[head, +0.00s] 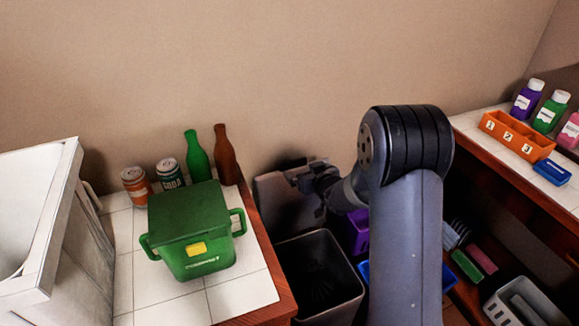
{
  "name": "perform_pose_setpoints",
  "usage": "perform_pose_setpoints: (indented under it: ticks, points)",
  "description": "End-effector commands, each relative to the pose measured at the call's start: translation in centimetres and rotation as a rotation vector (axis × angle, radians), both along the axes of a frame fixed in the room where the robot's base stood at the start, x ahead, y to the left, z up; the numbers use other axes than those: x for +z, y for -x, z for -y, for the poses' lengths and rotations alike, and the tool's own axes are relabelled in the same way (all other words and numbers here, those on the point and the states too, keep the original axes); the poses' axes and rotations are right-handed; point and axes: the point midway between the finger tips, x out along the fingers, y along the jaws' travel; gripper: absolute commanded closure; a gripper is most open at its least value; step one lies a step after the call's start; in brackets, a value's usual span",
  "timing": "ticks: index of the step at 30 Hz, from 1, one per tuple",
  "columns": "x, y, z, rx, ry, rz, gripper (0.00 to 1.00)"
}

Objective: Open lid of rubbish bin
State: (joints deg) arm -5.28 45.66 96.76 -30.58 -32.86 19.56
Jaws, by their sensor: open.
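The rubbish bin (351,302) stands on the floor between the two counters, a dark grey box. Its top is uncovered and its dark inside shows. The lid (276,204) looks like a dark grey panel raised steeply at the bin's far side, against the wall. My gripper (303,178) is open at the upper right part of the lid, in front of the wall. Whether the fingers touch the lid cannot be told. My arm hides part of the bin's right side.
A green compost caddy (190,222), two cans (168,172) and two bottles (226,156) stand on the left tiled counter. A purple container (357,230) is close right of the bin. Shelves and a right counter with an orange tray (516,137) flank my arm.

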Motion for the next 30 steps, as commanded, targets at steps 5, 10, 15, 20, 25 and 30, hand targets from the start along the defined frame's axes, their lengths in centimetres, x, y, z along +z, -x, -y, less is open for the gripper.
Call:
perform_pose_setpoints:
  ticks: [5, 10, 15, 20, 25, 30]
  points:
    - [-1.1, -2.6, -1.2, 0.002, 0.0, -0.002, 0.0]
    - [-2.2, -5.0, -2.2, 0.001, 0.0, -0.003, 0.0]
    - [-3.0, -6.7, -3.0, 0.002, 0.0, -0.002, 0.0]
    - [-3.4, -7.6, -3.3, 0.001, 0.001, -0.003, 0.0]
    - [-3.5, -7.8, -3.4, 0.001, 0.0, -0.002, 0.0]
    - [-3.5, -7.8, -3.4, 0.001, 0.0, -0.002, 0.0]
